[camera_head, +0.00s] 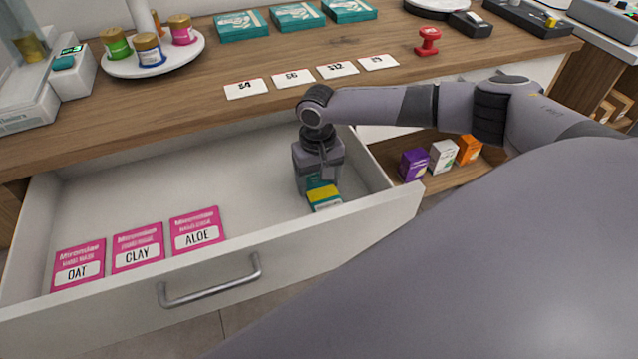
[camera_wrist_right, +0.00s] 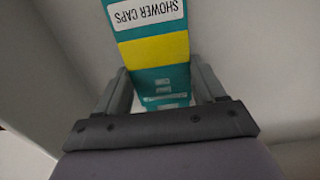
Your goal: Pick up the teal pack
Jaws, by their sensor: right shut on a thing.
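The teal pack (camera_head: 323,196) has a yellow band and is in the open drawer, near its right end. In the right wrist view the teal pack (camera_wrist_right: 150,50) shows a white label reading "SHOWER CAPS". My right gripper (camera_head: 320,180) reaches down into the drawer from above and is shut on the pack. In the wrist view its two fingers (camera_wrist_right: 162,95) stand on either side of the pack. Whether the pack touches the drawer floor I cannot tell. My left gripper is not in view.
The open drawer (camera_head: 240,268) also holds pink packets OAT (camera_head: 78,266), CLAY (camera_head: 138,248) and ALOE (camera_head: 197,232) at its front left. The wooden counter (camera_head: 345,42) overhangs the drawer's back. Small boxes (camera_head: 442,156) stand on a shelf right of the drawer. The drawer's middle is clear.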

